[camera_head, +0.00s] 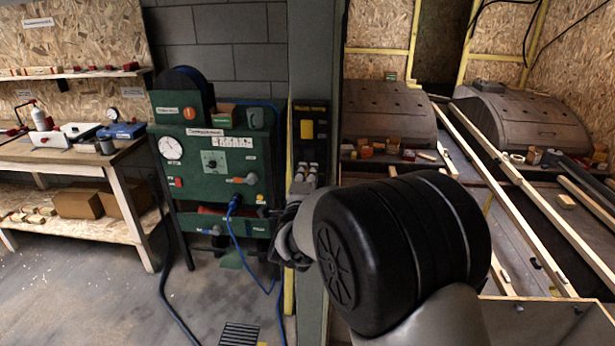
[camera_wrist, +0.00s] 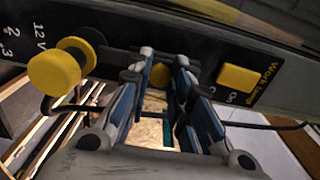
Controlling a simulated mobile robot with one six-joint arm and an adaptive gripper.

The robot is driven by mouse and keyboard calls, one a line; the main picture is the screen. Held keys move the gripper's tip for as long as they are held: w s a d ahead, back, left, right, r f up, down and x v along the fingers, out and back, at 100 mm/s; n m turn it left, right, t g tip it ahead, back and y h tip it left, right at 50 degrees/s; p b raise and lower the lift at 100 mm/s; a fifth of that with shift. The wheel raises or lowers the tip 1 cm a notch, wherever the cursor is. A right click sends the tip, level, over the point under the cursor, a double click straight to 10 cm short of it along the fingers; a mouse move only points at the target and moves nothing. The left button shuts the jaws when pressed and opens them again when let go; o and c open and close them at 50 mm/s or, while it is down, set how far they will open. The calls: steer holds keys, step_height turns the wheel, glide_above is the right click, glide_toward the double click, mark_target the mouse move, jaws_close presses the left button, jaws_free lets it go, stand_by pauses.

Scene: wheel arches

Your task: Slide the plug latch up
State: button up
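A round yellow knob (camera_wrist: 54,72) is to the left. The yellow switch marked "Work lamp" (camera_wrist: 238,78) is to the right.
A green test cabinet (camera_head: 215,160) with a blue cable (camera_head: 238,240) stands left of the post. A workbench (camera_head: 75,150) is farther left. Wheel arches (camera_head: 388,110) and long timber strips (camera_head: 530,190) are on the right. The floor at lower left is mostly clear.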

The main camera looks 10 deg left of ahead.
mark_target(309, 157)
jaws_close()
steer(key=shift+r, duration=1.6)
steer(key=o, duration=0.5)
jaws_free()
steer(key=shift+o, duration=0.4)
steer(key=shift+f, duration=0.1)
